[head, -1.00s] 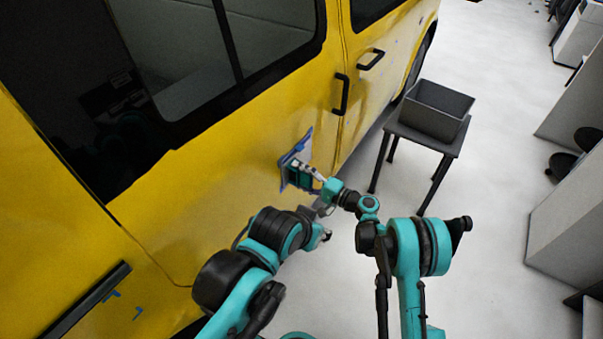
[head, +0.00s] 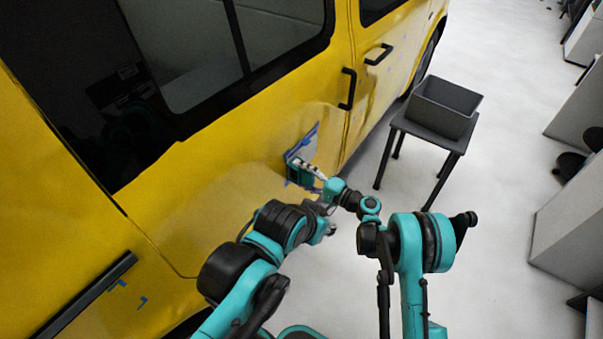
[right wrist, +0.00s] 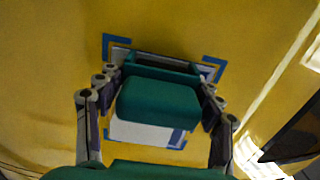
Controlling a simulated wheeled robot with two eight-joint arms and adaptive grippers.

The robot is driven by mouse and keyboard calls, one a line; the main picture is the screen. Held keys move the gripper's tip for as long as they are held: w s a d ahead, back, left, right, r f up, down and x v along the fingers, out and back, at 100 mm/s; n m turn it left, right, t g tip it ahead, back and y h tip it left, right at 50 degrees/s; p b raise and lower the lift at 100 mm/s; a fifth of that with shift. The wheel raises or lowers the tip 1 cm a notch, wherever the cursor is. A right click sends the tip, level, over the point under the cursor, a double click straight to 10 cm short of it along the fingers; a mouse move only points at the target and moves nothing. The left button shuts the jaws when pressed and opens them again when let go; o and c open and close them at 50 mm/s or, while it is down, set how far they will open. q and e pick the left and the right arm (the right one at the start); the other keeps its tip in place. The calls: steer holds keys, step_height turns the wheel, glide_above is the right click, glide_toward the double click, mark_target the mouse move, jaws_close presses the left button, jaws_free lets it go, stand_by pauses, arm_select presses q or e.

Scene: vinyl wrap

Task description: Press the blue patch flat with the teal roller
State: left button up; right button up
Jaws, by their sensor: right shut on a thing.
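The patch (head: 308,143), pale with blue showing at its edges, lies on the yellow side of the vehicle below the door handles. Blue corner marks (right wrist: 212,64) frame it in the right wrist view. My right gripper (head: 302,170) is at the patch and shut on the teal roller (right wrist: 158,100), which sits between its fingers. The roller covers the middle of the patch; its contact line is hidden. A pale part of the patch (right wrist: 145,132) shows below it. My left gripper (head: 325,232) hangs below and right of the patch, empty as far as visible, its jaws unclear.
The yellow vehicle (head: 225,140) fills the left side, with black door handles (head: 347,88). A grey bin (head: 445,105) stands on a dark table (head: 425,130) to the right. More blue marks (head: 140,301) show at lower left.

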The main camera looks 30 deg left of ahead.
steer(key=shift+s, duration=0.1)
steer(key=shift+s+a, duration=0.1)
steer(key=shift+s, duration=0.6)
steer(key=d, duration=0.7)
steer(key=shift+s, duration=0.3)
